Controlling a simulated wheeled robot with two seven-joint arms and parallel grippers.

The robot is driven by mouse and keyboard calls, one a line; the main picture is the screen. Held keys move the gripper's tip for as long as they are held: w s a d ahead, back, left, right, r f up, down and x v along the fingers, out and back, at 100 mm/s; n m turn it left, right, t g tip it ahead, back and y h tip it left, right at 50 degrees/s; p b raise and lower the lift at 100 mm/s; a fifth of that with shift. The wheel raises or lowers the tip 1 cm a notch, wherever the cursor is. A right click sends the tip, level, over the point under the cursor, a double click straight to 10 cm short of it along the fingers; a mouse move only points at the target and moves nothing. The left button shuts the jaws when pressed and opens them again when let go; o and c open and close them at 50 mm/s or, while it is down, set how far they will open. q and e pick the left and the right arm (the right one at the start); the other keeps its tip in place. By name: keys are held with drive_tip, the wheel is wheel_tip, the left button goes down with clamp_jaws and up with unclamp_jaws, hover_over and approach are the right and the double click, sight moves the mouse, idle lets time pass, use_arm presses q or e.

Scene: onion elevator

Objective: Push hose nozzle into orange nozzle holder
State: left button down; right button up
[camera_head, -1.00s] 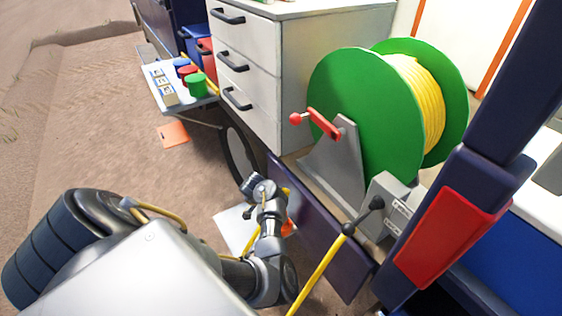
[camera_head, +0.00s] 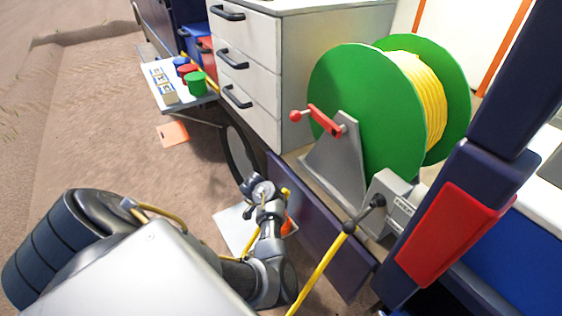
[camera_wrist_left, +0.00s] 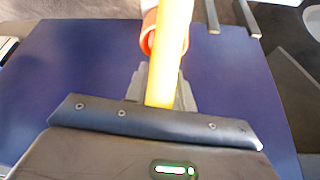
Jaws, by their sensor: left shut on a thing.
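My left arm reaches to the lower middle of the head view, with its wrist in front of the dark blue panel; the left gripper there is mostly hidden. In the left wrist view my left gripper (camera_wrist_left: 164,88) is shut on the yellow hose nozzle (camera_wrist_left: 172,60), which points away toward the top of the picture. The orange nozzle holder (camera_wrist_left: 148,35) shows as a ring behind the nozzle; I cannot tell whether the tip is inside it. A bit of orange (camera_head: 289,225) shows beside my wrist in the head view. The right gripper is not in view.
A green hose reel (camera_head: 365,110) with yellow hose and a red crank stands on the vehicle's side. A yellow hose (camera_head: 322,268) runs down from a grey box. The dark blue panel (camera_head: 318,225) is close to my arm. Open ground lies left.

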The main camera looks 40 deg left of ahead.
use_arm(q)
drive_tip(key=shift+f+b, duration=0.3)
drive_tip(key=shift+f, duration=0.05)
drive_tip(key=c, duration=1.1)
unclamp_jaws()
drive_tip(key=p+v, duration=0.1)
drive_tip(key=v, duration=1)
drive_tip(key=shift+w, duration=0.1)
